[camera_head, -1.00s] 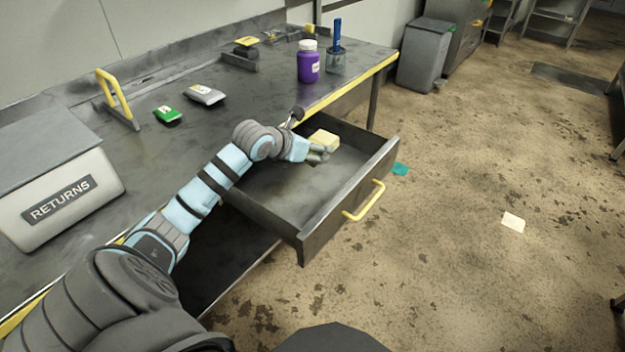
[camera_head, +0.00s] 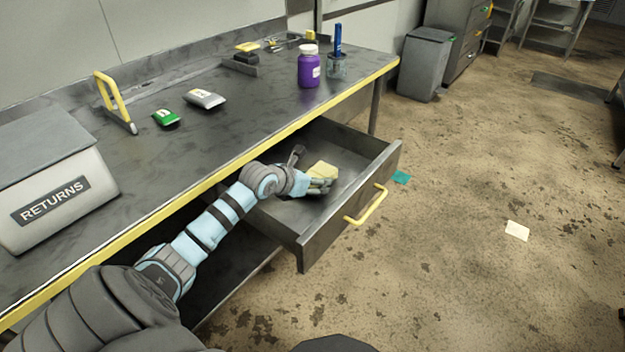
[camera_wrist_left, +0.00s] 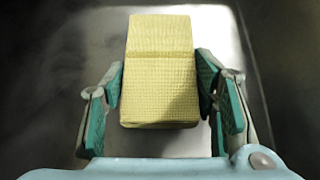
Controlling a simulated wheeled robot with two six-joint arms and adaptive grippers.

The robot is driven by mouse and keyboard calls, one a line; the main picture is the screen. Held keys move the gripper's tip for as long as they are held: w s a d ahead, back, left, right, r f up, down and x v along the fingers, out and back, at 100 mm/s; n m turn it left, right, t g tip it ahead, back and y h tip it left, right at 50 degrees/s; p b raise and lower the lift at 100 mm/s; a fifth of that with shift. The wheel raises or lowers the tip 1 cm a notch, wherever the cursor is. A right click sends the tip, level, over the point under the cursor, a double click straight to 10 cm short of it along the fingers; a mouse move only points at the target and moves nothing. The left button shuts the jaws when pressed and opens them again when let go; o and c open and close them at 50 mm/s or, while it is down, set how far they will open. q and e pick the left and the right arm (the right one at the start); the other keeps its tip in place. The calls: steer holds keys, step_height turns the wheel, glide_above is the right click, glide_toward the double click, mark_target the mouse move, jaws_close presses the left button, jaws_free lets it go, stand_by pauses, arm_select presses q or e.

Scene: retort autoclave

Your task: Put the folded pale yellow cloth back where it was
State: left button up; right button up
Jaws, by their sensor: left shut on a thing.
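The folded pale yellow cloth (camera_head: 322,170) is a small block with a waffle-like surface. It is between the fingers of my left gripper (camera_head: 325,183), which is shut on it. In the left wrist view the cloth (camera_wrist_left: 160,60) lies between the two green-padded fingers (camera_wrist_left: 160,85), with the grey drawer floor behind it. The cloth and gripper are within the outline of the open drawer (camera_head: 345,215), low over its floor. I cannot tell whether the cloth touches the floor. My right gripper is not in view.
The drawer has a yellow handle (camera_head: 367,204) and hangs under the yellow-edged metal bench (camera_head: 250,115). On the bench are a purple jar (camera_head: 308,70), a blue-handled tool in a cup (camera_head: 337,60), green and grey packets, and a RETURNS bin (camera_head: 50,190). The drawer floor around the cloth looks clear.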

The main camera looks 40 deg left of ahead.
arm_select(q)
steer(key=shift+s+f, duration=0.1)
steer(key=shift+f, duration=0.1)
steer(key=o, duration=1.4)
steer(key=shift+o, duration=0.7)
steer(key=shift+f, duration=0.15)
steer(key=shift+s+r+p, duration=0.25)
steer(key=shift+r+p, duration=0.45)
steer(key=shift+r, duration=0.25)
steer(key=p+v, duration=0.5)
steer(key=v, duration=0.6)
